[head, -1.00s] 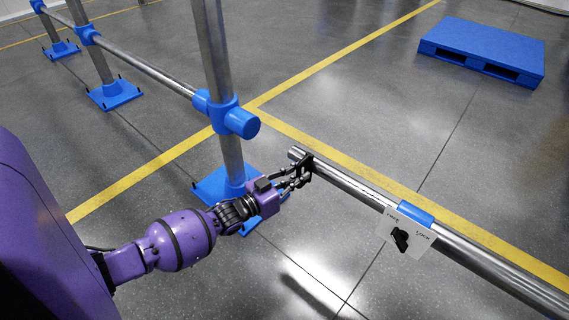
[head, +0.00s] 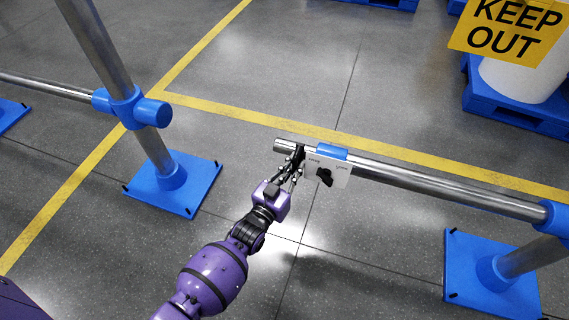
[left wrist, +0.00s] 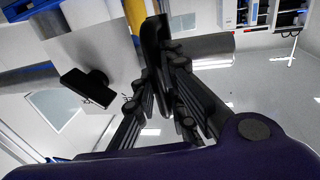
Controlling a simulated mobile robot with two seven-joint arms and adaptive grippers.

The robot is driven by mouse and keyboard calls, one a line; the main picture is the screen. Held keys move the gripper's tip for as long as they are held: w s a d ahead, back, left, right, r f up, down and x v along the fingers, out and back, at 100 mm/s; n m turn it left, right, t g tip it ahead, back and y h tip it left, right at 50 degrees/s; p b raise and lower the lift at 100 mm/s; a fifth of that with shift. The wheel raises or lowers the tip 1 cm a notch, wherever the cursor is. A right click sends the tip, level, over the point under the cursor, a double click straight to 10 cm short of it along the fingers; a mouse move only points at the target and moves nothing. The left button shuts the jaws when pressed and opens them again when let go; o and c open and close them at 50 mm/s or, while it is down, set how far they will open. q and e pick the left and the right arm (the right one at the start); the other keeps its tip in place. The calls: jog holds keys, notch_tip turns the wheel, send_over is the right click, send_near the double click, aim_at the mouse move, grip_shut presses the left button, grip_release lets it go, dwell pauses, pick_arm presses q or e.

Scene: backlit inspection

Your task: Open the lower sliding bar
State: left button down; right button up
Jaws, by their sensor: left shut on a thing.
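The lower sliding bar (head: 410,180) is a steel tube running from a blue fitting on the right post to a free left end (head: 281,145). A clear gap separates that end from the blue socket (head: 155,113) on the left post. My left gripper (head: 296,163) is shut on a black handle near the bar's free end; the handle (left wrist: 152,45) shows between the fingers in the left wrist view. Close to the right of it, a pale lock plate (head: 341,177) with a black knob (head: 325,177) hangs under a blue collar (head: 332,152). The knob (left wrist: 88,86) also shows in the wrist view. My right gripper is out of view.
The left post (head: 98,45) stands on a blue base (head: 185,190); the right post has another base (head: 485,285). Beyond the yellow floor line (head: 225,109) stand blue pallets and a yellow KEEP OUT sign (head: 508,25). Open floor lies between the posts.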

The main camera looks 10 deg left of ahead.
pick_arm(q)
jog(key=shift+d+f, duration=0.1)
jog(key=c, duration=1.8)
grip_release()
jog(key=shift+o, duration=0.2)
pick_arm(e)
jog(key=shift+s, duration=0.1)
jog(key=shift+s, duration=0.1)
